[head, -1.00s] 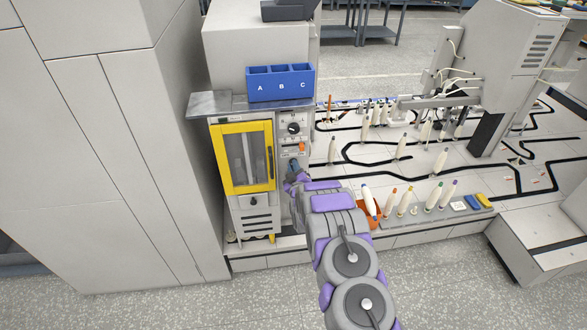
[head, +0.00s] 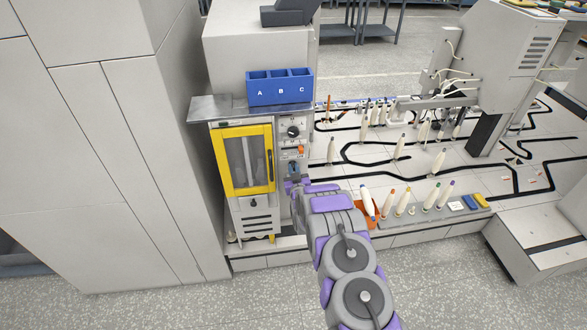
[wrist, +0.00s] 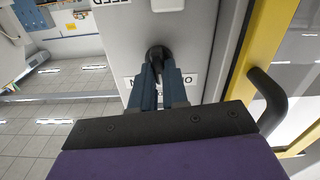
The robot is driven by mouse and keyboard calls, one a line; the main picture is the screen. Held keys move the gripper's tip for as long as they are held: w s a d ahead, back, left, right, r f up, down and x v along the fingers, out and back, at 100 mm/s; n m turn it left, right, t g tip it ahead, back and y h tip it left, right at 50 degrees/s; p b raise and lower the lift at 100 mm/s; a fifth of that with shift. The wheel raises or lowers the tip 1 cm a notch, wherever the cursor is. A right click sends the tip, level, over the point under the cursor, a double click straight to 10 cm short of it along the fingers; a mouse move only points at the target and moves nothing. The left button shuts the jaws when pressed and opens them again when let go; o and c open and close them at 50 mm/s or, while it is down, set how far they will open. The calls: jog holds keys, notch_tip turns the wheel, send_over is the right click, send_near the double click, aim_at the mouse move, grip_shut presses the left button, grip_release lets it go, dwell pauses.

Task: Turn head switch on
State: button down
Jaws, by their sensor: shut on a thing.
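The machine's narrow control panel (head: 291,151) stands right of the yellow-framed door. My gripper (head: 293,169) is at the lower part of this panel. In the wrist view, my gripper's two blue-grey fingers (wrist: 159,78) are close together, shut on a small dark switch knob (wrist: 158,52) on the panel. The fingers cover most of the knob, so its setting cannot be read. A label reading FEED, upside down, shows farther along the panel.
The yellow door (head: 243,158) and its dark handle (wrist: 268,100) are close beside my gripper. A black dial (head: 293,131) and an orange part (head: 301,149) sit higher on the panel. A blue A-B-C bin (head: 280,87) is above. Bobbins stand to the right.

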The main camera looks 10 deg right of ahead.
jog(key=shift+s+d+f+m+p, duration=0.15)
jog(key=shift+m+p, duration=0.65)
jog(key=shift+m, duration=1.5)
jog(key=shift+w+d+f+m+p, duration=0.1)
jog(key=shift+m+p, duration=0.65)
jog(key=shift+m, duration=1.55)
jog(key=c, duration=1.1)
grip_release()
jog(key=shift+r, duration=0.1)
jog(key=shift+c, duration=0.2)
jog(key=shift+s, duration=0.1)
jog(key=s+p, duration=0.2)
jog(key=s, duration=1.5)
